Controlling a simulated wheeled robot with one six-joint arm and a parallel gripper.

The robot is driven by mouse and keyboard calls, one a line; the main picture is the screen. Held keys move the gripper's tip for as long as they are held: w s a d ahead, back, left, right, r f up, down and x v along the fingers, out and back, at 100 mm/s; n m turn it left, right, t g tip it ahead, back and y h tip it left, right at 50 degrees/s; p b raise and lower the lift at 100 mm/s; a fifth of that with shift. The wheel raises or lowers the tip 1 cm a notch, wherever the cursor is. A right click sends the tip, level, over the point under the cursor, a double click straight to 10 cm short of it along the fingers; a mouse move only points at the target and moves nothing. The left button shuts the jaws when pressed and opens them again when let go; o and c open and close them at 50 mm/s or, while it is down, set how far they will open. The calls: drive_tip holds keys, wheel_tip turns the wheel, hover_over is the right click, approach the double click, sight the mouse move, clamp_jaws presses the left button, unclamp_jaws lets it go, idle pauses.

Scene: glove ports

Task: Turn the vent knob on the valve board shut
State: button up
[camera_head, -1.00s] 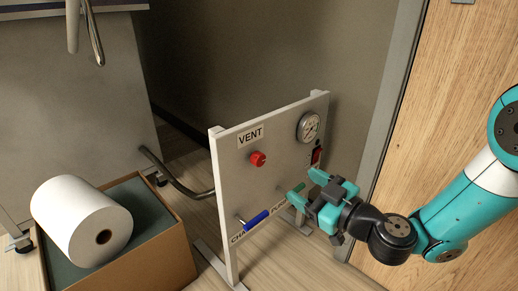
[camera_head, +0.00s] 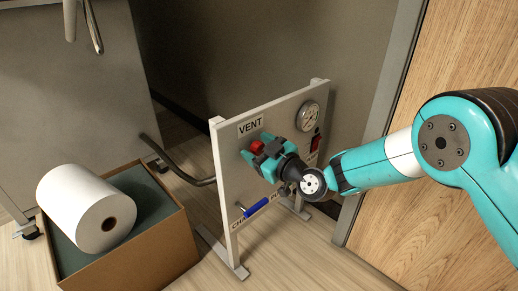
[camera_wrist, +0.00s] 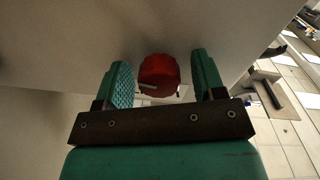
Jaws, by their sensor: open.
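The valve board (camera_head: 232,187) stands upright on feet on the floor, with a VENT label (camera_head: 250,126) at its upper left. The red vent knob (camera_head: 256,146) sits below that label, partly hidden by my gripper (camera_head: 258,154) in the head view. In the wrist view the knob (camera_wrist: 158,74) lies between the two teal fingers of my gripper (camera_wrist: 161,82), with a gap on each side. A pale line shows on the knob's face. My gripper is open and not closed on the knob.
A blue-handled valve (camera_head: 257,207) sticks out low on the board, below my gripper. A gauge (camera_head: 309,116) and a red switch (camera_head: 315,143) are at the board's right. A box (camera_head: 150,245) with a white roll (camera_head: 88,208) stands to the left.

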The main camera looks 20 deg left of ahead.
drive_tip(key=c, duration=0.9)
drive_tip(key=shift+m, duration=0.3)
drive_tip(key=m+p, duration=0.1)
drive_tip(key=m, duration=0.2)
drive_tip(key=shift+m, duration=0.3)
drive_tip(key=m+p, duration=0.2)
drive_tip(key=m, duration=0.2)
drive_tip(key=shift+m, duration=0.3)
drive_tip(key=m+p, duration=0.1)
drive_tip(key=m, duration=0.2)
drive_tip(key=shift+g, duration=0.3)
drive_tip(key=shift+f+m+p, duration=0.1)
drive_tip(key=shift+m+p, duration=0.6)
drive_tip(key=shift+m, duration=1.3)
